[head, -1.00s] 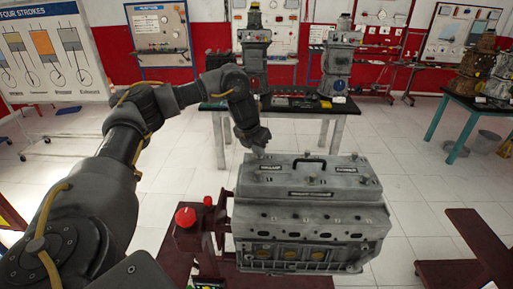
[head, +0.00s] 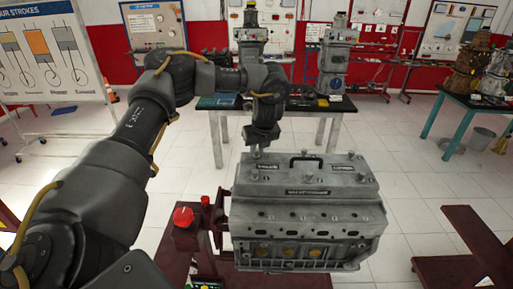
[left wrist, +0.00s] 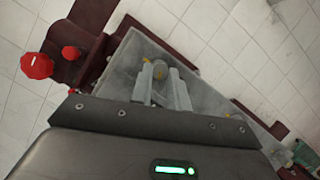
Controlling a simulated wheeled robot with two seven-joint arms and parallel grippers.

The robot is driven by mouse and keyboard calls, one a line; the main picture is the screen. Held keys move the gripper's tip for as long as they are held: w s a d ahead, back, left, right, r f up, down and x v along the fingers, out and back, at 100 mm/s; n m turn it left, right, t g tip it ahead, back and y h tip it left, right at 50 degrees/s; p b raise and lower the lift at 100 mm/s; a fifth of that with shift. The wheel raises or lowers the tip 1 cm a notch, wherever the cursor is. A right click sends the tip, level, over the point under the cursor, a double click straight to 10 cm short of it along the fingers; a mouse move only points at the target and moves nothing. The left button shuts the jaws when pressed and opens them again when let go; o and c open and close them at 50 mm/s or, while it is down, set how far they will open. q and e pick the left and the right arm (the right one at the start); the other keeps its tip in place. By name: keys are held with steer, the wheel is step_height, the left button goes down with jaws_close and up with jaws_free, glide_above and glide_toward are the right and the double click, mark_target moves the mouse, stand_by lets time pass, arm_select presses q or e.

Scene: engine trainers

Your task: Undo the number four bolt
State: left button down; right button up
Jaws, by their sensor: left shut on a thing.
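The grey engine block (head: 310,213) stands on a dark red stand, with a flat cover and a black handle (head: 306,159) on top. My left gripper (head: 257,150) points down at the far left part of the cover. In the left wrist view its two fingers (left wrist: 163,88) are shut on a small round bolt (left wrist: 160,69) at the cover's corner. Any number beside this bolt is not readable. My right gripper is in neither view.
A red knob (head: 183,216) stands on the stand just left of the engine. Behind is a black-topped table (head: 300,103) with engine models. A dark red frame (head: 480,250) is at the lower right. White tiled floor lies open between.

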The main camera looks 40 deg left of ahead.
arm_select(q)
steer(key=n, duration=0.2)
steer(key=n+g, duration=0.1)
steer(key=n, duration=0.1)
steer(key=w+n+g, duration=0.1)
steer(key=n, duration=0.1)
steer(key=shift+r+y, duration=0.15)
steer(key=shift+y, duration=0.25)
steer(key=n+g, duration=0.1)
steer(key=n, duration=0.2)
steer(key=n+g, duration=0.1)
steer(key=n, duration=0.1)
steer(key=shift+w+n+h, duration=0.1)
steer(key=shift+n+h, duration=0.2)
steer(key=shift+n, duration=0.1)
steer(key=shift+g, duration=0.3)
steer(key=c, duration=1.3)
jaws_free()
steer(key=shift+f, duration=0.2)
steer(key=shift+c, duration=0.2)
